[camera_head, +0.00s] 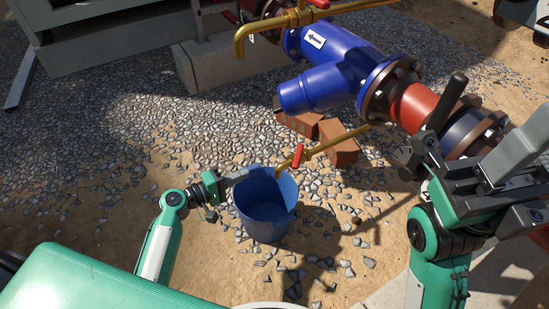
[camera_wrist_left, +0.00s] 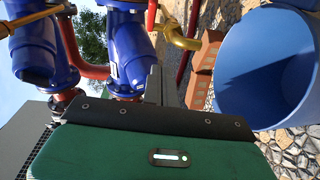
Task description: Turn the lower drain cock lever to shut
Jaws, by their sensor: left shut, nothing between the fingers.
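The lower drain cock is a thin brass pipe (camera_head: 322,147) with a down-turned spout over a blue bucket (camera_head: 262,226). Its red lever (camera_head: 298,156) stands at a steep angle to the pipe in the head view. In the left wrist view the red lever (camera_wrist_left: 152,15) is at the top edge beside the brass spout (camera_wrist_left: 183,39). My left gripper (camera_head: 244,174) is shut and empty, at the bucket's left rim, left of the lever and apart from it. Its shut fingers (camera_wrist_left: 154,85) point toward the valve. My right gripper (camera_head: 437,130) is at the right; its finger gap is unclear.
A blue strainer body (camera_head: 330,75) and red pipe (camera_head: 412,105) lie behind the cock, with bricks (camera_head: 340,150) beneath. An upper brass pipe (camera_head: 270,22) has another red lever (camera_head: 318,4). The bucket (camera_wrist_left: 262,75) is close right of my left fingers. Gravel on the left is open.

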